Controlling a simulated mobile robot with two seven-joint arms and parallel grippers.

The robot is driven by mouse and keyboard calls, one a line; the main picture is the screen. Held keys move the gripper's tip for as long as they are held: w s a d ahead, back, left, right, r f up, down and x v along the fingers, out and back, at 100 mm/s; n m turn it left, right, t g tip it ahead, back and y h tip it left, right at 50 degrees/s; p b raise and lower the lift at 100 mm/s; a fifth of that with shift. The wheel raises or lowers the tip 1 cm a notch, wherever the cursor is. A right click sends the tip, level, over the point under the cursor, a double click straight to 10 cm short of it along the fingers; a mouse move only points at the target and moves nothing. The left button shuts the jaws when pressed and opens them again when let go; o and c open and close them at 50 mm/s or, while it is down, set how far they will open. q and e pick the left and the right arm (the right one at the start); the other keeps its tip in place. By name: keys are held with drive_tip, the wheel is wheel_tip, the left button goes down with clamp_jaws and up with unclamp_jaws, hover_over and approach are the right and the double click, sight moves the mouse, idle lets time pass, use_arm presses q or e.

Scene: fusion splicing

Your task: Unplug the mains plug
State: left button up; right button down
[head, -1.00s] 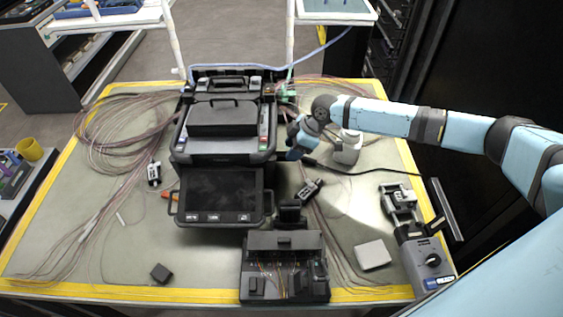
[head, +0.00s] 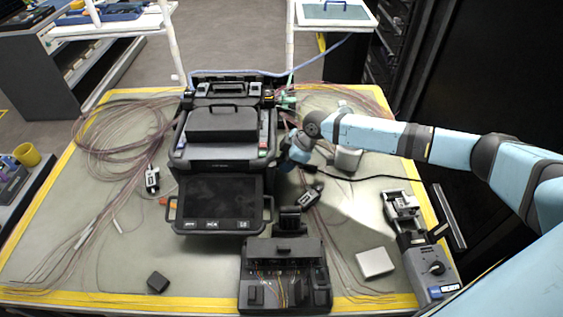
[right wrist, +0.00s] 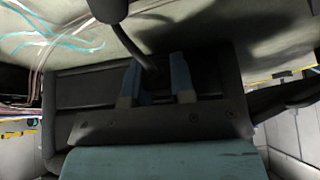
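The black fusion splicer (head: 222,150) stands on the bench with its screen tilted at the front. My right gripper (head: 292,160) is low at the splicer's right side. A black cable (head: 375,178) runs from beside this gripper to the right across the bench. The mains plug itself is hidden or too dark to make out in the head view. In the right wrist view my gripper's two blue fingers (right wrist: 155,78) stand apart. A dark cable-like piece (right wrist: 143,45) with a rounded end passes between them; contact cannot be told. My left gripper is not in view.
A black tool unit (head: 285,285) stands in front of the splicer. A white box (head: 374,262) and a grey device (head: 432,268) are at the right front. Loose fibre coils (head: 115,140) lie at the left.

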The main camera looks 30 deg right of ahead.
drive_tip(key=shift+d, duration=0.2)
drive_tip(key=shift+s+d, duration=0.1)
drive_tip(key=shift+s+d+p, duration=0.2)
drive_tip(key=shift+s+d, duration=0.05)
drive_tip(key=shift+d, duration=0.3)
drive_tip(key=shift+s+d+p, duration=0.15)
drive_tip(key=shift+s+d, duration=0.1)
drive_tip(key=shift+d, duration=0.3)
drive_tip(key=shift+s, duration=0.1)
drive_tip(key=shift+s, duration=0.1)
drive_tip(key=shift+s+a+p, duration=0.1)
drive_tip(key=shift+p, duration=0.25)
drive_tip(key=shift+s+a+p, duration=0.25)
drive_tip(key=shift+s+p, duration=0.3)
drive_tip(key=shift+s, duration=0.1)
drive_tip(key=shift+s+a+p, duration=0.2)
drive_tip(key=shift+s+p, duration=0.35)
drive_tip(key=shift+s, duration=0.05)
